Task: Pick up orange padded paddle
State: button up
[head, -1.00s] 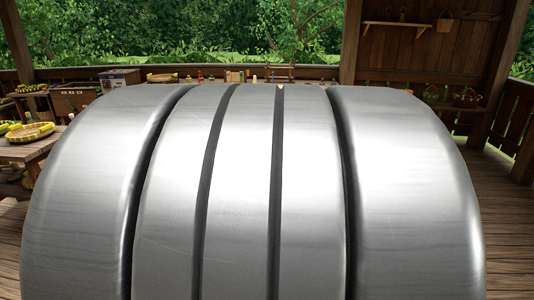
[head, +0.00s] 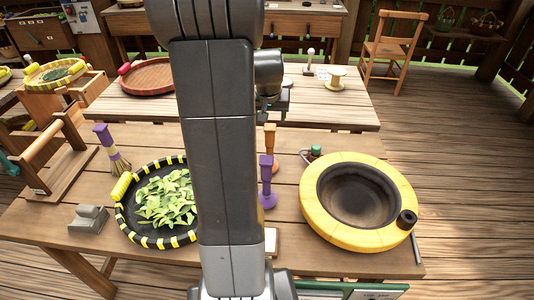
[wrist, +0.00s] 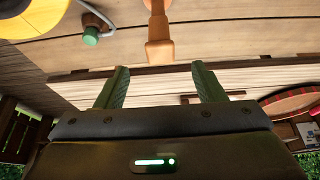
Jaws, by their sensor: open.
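The orange padded paddle (head: 270,141) stands on the near table, just right of my arm in the head view, partly behind a purple-handled tool. In the wrist view the orange paddle (wrist: 159,38) is at the top centre, with its handle pointing down toward the gap between my fingers. My gripper (wrist: 162,85) is open and empty, its two green-padded fingers apart on either side of the handle's line. The paddle appears beyond the fingertips, not between them. In the head view my arm hides part of the table, and the fingers are not clear there.
A purple-handled tool (head: 267,180) stands close in front of the paddle. A yellow-rimmed pan (head: 325,228) is to the right, with a green-topped item (head: 316,151) beside it. A black-and-yellow tray of leaves (head: 125,223), a brush (head: 106,142) and a grey block (head: 88,219) are left.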

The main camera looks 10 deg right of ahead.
aim_at(270, 129)
jog(key=shift+p+x, duration=1.15)
jog(key=shift+x, duration=4.3)
grip_shut()
notch_tip(270, 129, up, 10)
jog(key=shift+r+b, duration=0.1)
jog(key=shift+b, duration=0.75)
jog(key=c, duration=0.7)
grip_release()
jog(key=shift+c, duration=0.2)
grip_shut()
